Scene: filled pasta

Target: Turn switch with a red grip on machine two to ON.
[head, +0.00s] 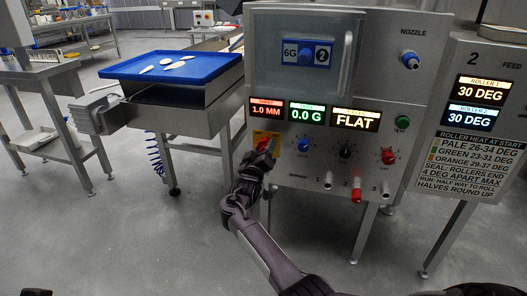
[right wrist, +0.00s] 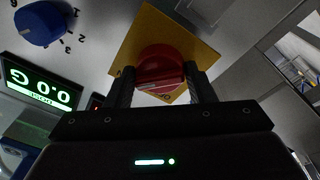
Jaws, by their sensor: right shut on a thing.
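The red switch grip (right wrist: 160,68) sits on a square yellow plate (right wrist: 146,30) on the machine's front panel. My right gripper (right wrist: 160,82) is shut on the red grip, with one dark finger on each side of it. In the head view my right gripper (head: 257,168) reaches up to the yellow plate (head: 268,136) at the panel's lower left and covers most of the switch. The lettering on the plate is mostly hidden, so its position cannot be read.
A blue knob (head: 303,145), a black knob (head: 345,151) and a red knob (head: 389,157) lie right of the switch. A red-tipped lever (head: 357,190) hangs below. Displays sit above. A blue tray (head: 130,63) with pale pieces stands left. Open floor lies in front.

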